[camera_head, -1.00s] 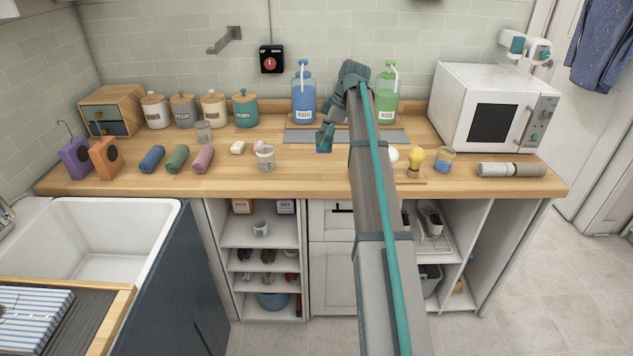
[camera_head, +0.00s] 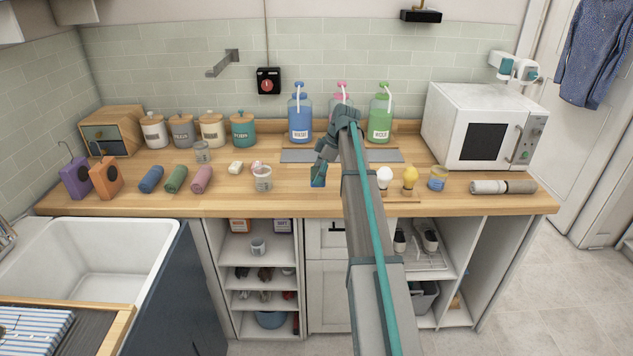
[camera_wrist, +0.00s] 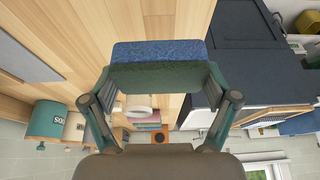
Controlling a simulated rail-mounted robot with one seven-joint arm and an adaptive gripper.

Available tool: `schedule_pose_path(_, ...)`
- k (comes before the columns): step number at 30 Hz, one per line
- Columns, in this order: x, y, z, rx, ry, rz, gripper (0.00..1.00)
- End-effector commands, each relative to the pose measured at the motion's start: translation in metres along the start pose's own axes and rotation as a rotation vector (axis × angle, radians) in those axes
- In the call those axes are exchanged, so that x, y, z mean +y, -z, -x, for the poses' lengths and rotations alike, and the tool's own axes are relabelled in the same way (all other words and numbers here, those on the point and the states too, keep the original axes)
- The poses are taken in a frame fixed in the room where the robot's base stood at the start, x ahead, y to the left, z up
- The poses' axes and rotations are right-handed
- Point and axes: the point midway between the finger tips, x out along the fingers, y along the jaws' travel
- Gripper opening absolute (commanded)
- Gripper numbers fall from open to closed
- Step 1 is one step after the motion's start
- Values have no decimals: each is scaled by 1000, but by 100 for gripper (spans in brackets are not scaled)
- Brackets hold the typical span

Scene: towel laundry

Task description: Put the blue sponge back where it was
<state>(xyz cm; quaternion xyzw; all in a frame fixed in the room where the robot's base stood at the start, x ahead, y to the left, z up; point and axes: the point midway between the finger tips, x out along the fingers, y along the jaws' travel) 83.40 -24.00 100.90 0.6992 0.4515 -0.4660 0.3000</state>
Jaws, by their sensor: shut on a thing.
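The blue sponge (camera_head: 318,182) is in my gripper (camera_head: 320,170), over the front middle of the wooden counter (camera_head: 225,202). In the wrist view the sponge (camera_wrist: 160,51) shows a blue layer and a dark green layer, clamped between the two fingers of my gripper (camera_wrist: 160,77). Whether the sponge touches the counter cannot be told. My forearm hides part of the counter to the right of the sponge.
A measuring cup (camera_head: 263,180) stands left of the sponge. A white bulb (camera_head: 385,178) and a yellow bulb (camera_head: 410,177) stand to the right. A grey mat (camera_head: 297,156) lies behind, before the blue bottle (camera_head: 300,120). Counter between cup and sponge is clear.

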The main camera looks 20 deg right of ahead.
Motion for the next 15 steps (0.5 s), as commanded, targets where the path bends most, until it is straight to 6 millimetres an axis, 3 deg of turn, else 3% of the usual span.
schedule_pose_path(3, 14, -3, -14, 0, 1, 1, 54)
schedule_pose_path(15, 29, -12, -40, 0, 1, -1, 54)
